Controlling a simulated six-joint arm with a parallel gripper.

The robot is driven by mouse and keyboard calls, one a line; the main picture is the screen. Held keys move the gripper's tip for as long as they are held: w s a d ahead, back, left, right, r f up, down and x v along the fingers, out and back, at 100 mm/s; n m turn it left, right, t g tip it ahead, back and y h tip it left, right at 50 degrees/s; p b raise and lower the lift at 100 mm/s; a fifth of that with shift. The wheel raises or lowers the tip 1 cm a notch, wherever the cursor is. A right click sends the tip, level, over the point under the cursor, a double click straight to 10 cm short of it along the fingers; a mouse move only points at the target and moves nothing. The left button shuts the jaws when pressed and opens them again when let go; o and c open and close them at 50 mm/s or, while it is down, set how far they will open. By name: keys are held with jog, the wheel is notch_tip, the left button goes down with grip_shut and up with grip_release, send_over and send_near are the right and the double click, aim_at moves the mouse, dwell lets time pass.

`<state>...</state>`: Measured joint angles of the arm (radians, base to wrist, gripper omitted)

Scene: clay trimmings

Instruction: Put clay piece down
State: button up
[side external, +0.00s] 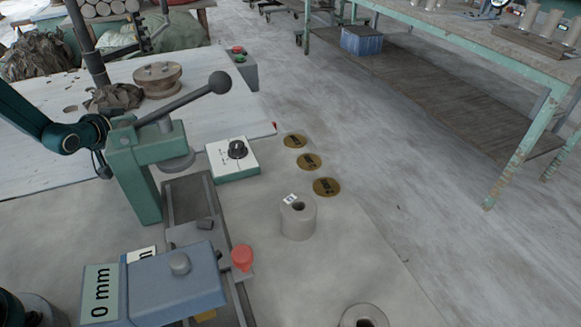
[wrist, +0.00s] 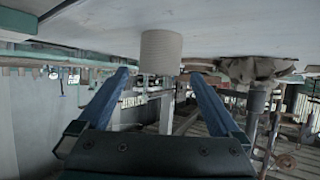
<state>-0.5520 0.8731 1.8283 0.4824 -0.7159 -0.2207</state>
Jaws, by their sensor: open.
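A grey clay cylinder with a hole in its top (side external: 298,222) stands upright on the table, with a small white label at its rim. A second hollow grey cylinder (side external: 363,317) is cut off by the bottom edge. In the wrist view, which looks upside down, a pale ribbed cylinder (wrist: 160,50) stands on the table surface; I cannot tell which piece it is. My gripper (wrist: 160,76) is open, with nothing held between its blue fingers. The cylinder shows beyond the fingertips, apart from them. The gripper's fingers are not recognisable in the side view.
A green lever press (side external: 140,175) and a blue-grey block (side external: 175,283) stand left of the labelled cylinder. A red knob (side external: 242,257) and a white dial box (side external: 232,160) are close by. Three brass discs (side external: 309,161) lie behind it. The table right of it is clear.

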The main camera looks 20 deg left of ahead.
jog(key=shift+v, duration=3.4)
